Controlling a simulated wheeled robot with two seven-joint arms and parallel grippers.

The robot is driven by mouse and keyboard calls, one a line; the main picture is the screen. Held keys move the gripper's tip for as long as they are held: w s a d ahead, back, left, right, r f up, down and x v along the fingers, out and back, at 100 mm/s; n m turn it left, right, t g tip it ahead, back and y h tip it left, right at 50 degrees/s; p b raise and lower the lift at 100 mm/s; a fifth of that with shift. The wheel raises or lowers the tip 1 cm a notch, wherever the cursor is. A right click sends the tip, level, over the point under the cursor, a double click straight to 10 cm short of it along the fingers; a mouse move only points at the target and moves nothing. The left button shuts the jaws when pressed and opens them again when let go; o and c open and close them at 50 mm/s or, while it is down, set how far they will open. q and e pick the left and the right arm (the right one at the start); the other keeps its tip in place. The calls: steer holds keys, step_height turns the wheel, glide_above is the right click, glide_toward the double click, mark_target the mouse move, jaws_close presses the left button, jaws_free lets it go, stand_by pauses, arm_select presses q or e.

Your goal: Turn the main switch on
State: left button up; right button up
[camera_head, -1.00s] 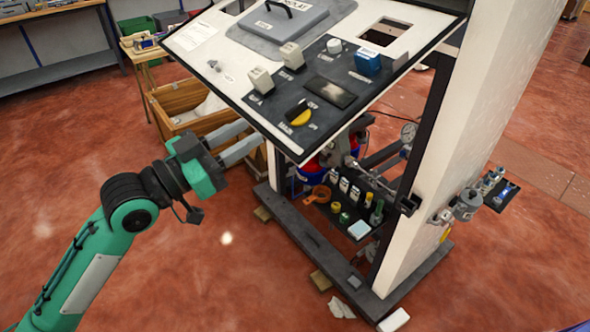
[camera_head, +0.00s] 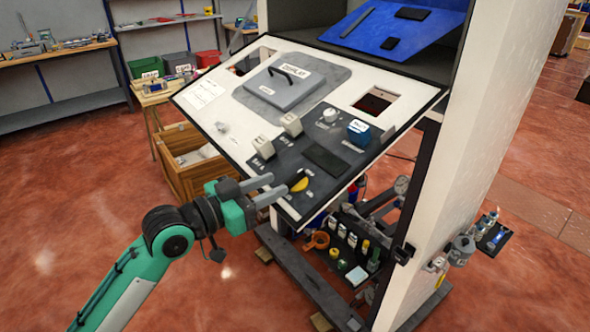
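My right gripper is not in view.
Two pale switches (camera_head: 291,124), a white knob (camera_head: 330,115) and a blue button block (camera_head: 358,131) stand on the same plate. A hinged grey lid (camera_head: 285,85) lies above. A shelf with small parts (camera_head: 343,245) is below.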

mark_target(293, 177)
arm_select(q)
steer(key=p+x, duration=0.1)
steer(key=x, duration=0.5)
steer(key=shift+w+d, duration=0.2)
steer(key=shift+c, duration=0.4)
jaws_close()
